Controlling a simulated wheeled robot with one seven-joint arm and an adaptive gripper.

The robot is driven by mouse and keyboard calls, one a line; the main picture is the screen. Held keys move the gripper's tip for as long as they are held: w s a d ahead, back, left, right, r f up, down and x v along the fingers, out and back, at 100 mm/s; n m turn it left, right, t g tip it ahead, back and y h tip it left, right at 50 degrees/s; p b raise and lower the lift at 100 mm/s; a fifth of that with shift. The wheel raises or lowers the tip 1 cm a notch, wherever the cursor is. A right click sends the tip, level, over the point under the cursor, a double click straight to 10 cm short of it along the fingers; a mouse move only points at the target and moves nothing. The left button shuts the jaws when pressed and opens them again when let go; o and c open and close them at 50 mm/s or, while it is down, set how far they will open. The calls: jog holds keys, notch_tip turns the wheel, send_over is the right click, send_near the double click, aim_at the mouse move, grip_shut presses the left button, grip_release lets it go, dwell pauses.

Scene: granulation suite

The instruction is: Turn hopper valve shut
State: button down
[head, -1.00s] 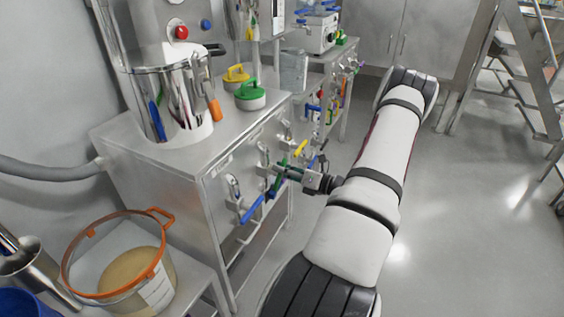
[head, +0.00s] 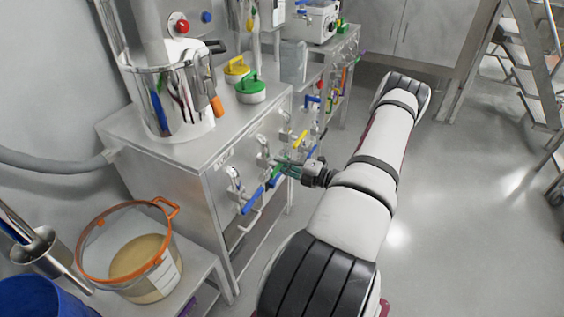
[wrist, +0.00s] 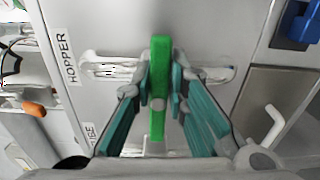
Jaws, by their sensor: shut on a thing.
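The hopper valve's green lever handle shows upright in the wrist view (wrist: 160,85), on a grey panel beside a label reading HOPPER (wrist: 69,58). My gripper (wrist: 160,110) is shut on this handle, with one teal finger on each side. A pale metal pipe or valve body (wrist: 110,68) runs crosswise behind the handle. In the head view, my gripper (head: 287,167) is at the cabinet's front panel, and the green handle (head: 274,181) shows only partly beside the fingers.
A blue lever (head: 253,201) sits close to the left of the green one. A yellow lever (head: 300,138) and other coloured handles line the panel to the right. An orange-rimmed bucket (head: 88,265) stands at lower left. Open floor (head: 455,235) lies right of my arm.

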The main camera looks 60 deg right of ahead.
jog(key=shift+r+m, duration=0.1)
jog(key=shift+m, duration=0.2)
dwell(0.4)
jog(key=c, duration=1.5)
grip_release()
jog(key=shift+c, duration=0.2)
jog(key=s+d, duration=0.1)
jog(key=s, duration=1.1)
jog(key=shift+w, duration=0.15)
